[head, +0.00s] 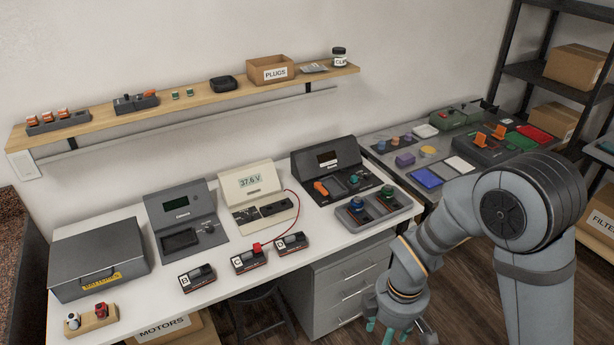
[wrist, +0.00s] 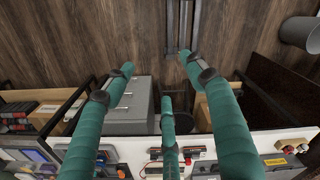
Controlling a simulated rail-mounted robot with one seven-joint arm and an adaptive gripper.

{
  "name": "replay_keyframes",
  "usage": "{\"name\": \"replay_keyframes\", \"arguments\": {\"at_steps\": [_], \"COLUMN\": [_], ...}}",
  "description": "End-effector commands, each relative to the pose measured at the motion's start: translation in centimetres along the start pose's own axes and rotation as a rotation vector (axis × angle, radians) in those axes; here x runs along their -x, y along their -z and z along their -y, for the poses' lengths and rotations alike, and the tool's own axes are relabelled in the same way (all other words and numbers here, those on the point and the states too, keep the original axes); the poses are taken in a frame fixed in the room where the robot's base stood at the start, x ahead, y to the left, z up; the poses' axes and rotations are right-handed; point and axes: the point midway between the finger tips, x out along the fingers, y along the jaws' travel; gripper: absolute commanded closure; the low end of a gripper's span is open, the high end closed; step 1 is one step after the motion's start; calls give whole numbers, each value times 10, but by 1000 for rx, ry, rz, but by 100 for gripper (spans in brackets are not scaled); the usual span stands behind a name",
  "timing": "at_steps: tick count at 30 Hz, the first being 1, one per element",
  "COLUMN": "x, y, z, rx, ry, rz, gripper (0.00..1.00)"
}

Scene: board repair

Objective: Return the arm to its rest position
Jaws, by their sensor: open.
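My gripper (head: 397,325) hangs low in front of the white bench's front edge at the right, seen from the head, with its fingers pointing down and partly cut off by the bottom of the frame. In the wrist view my gripper (wrist: 165,92) shows teal fingers spread well apart with nothing between them. My arm (head: 450,225) is folded at the right of the head view, its large elbow joint raised high. The gripper is clear of the bench and touches nothing that I can see.
The white bench (head: 110,312) carries a dark case (head: 98,262), meters and several labelled battery packs. A drawer cabinet (head: 345,285) stands close left of my gripper. A grey side table (head: 440,197) lies behind my arm. A wall shelf (head: 190,108) holds small parts. Wooden floor is open below.

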Motion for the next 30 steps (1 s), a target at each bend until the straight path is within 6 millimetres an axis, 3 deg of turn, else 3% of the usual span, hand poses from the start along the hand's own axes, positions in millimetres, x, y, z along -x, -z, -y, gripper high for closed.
{"name": "replay_keyframes", "arguments": {"at_steps": [6, 15, 30], "x": [-5, -5, -12], "y": [13, 16, 28], "z": [6, 8, 0], "rx": [-17, -24, -22], "ry": [-8, -9, -38], "rz": [-32, -41, -72], "gripper": [44, 44, 44]}}
